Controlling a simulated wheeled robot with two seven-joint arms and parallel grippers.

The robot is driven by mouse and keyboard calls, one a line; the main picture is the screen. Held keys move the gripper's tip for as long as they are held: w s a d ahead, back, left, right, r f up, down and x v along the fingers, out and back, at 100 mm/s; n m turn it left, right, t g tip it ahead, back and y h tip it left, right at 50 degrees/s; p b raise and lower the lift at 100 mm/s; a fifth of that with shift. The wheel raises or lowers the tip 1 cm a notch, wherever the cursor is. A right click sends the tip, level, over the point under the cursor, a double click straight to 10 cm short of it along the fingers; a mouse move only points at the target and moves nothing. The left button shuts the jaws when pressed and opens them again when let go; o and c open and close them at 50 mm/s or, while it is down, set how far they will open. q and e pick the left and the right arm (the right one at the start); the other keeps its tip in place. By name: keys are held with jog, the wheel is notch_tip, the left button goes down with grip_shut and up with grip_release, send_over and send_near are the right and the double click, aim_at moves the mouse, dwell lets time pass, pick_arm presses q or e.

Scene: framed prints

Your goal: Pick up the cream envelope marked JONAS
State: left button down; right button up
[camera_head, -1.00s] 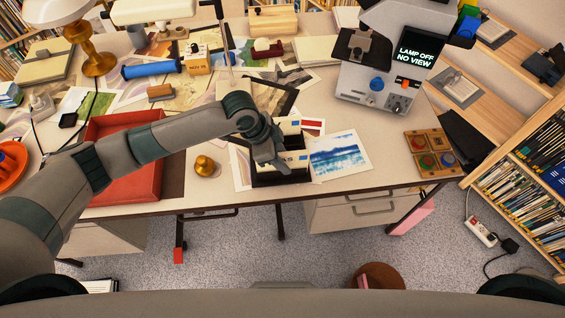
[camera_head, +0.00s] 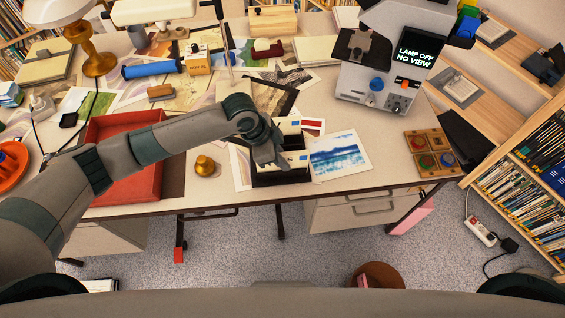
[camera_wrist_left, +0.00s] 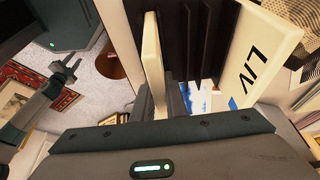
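My left gripper (camera_head: 272,164) reaches down into a dark slotted rack (camera_head: 283,180) near the desk's front edge. In the left wrist view its fingers (camera_wrist_left: 160,103) stand on either side of a cream envelope (camera_wrist_left: 153,55) seen edge-on; I cannot tell whether they press on it. No JONAS lettering is readable. Another cream envelope (camera_wrist_left: 262,60), marked LIV, stands to the right behind the rack's dark dividers (camera_wrist_left: 195,40). My right gripper (camera_wrist_left: 70,65) shows at the left of the wrist view, away from the rack, with fingers apart and empty.
A blue seascape print (camera_head: 338,156) lies right of the rack. A brass knob-like object (camera_head: 204,166) and a red tray (camera_head: 97,132) are to its left. A grey machine (camera_head: 377,85) stands behind right. Bare desk (camera_head: 385,150) lies beyond the seascape.

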aim_at(286, 154)
dwell(0.3)
pick_arm(q)
jog(key=shift+r+b, duration=0.4)
jog(key=shift+r, duration=0.1)
notch_tip(286, 154, up, 4)
jog(key=shift+d+f+b, duration=0.15)
jog(key=shift+b, duration=0.6)
jog(key=s+d+r+b, duration=0.2)
jog(key=s+d+r, duration=0.4)
jog(key=s+d, duration=0.1)
jog(key=shift+s+d+r, duration=0.3)
jog(key=shift+s+r, duration=0.1)
jog(key=shift+s, duration=0.4)
